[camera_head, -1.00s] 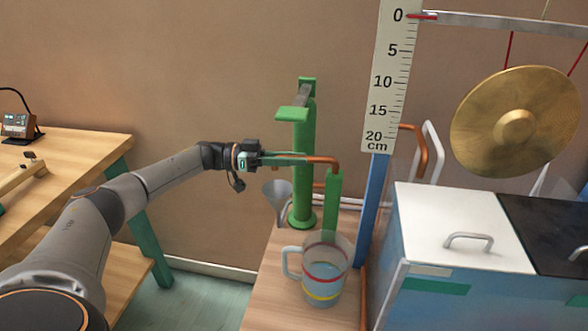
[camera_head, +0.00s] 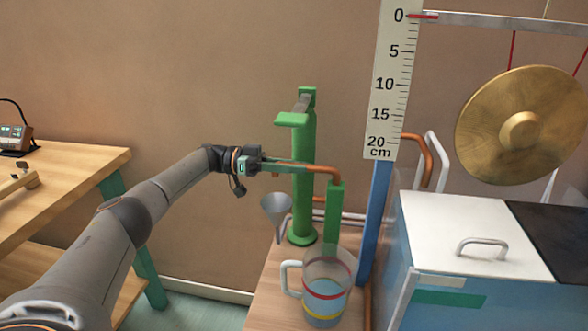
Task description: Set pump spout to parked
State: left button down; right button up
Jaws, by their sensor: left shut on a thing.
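The pump is a green column (camera_head: 304,180) with a handle on top, standing on a wooden bench. Its copper spout (camera_head: 326,170) tops a shorter green post (camera_head: 334,212) and points left. My left gripper (camera_head: 300,167) comes in from the left and is shut on the spout's left end, in front of the green column. The exact contact is small in the picture. A clear jug (camera_head: 326,278) with red and yellow bands stands below the post, partly filled, its handle to the left. My right gripper does not show.
A metal funnel (camera_head: 276,206) stands left of the pump. A blue post with a centimetre scale (camera_head: 388,85) rises to the right, beside a white-topped box (camera_head: 470,230) and a hanging brass gong (camera_head: 517,125). A wooden table (camera_head: 75,170) stands at the left.

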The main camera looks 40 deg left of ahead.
pick_arm(q)
jog(key=c, duration=0.8)
grip_release()
jog(key=shift+o, duration=0.2)
jog(key=v, duration=0.5)
jog(key=shift+a+f+b, duration=0.1)
jog(key=shift+b, duration=0.2)
jog(key=shift+b+v, duration=0.6)
jog(key=shift+v, duration=0.5)
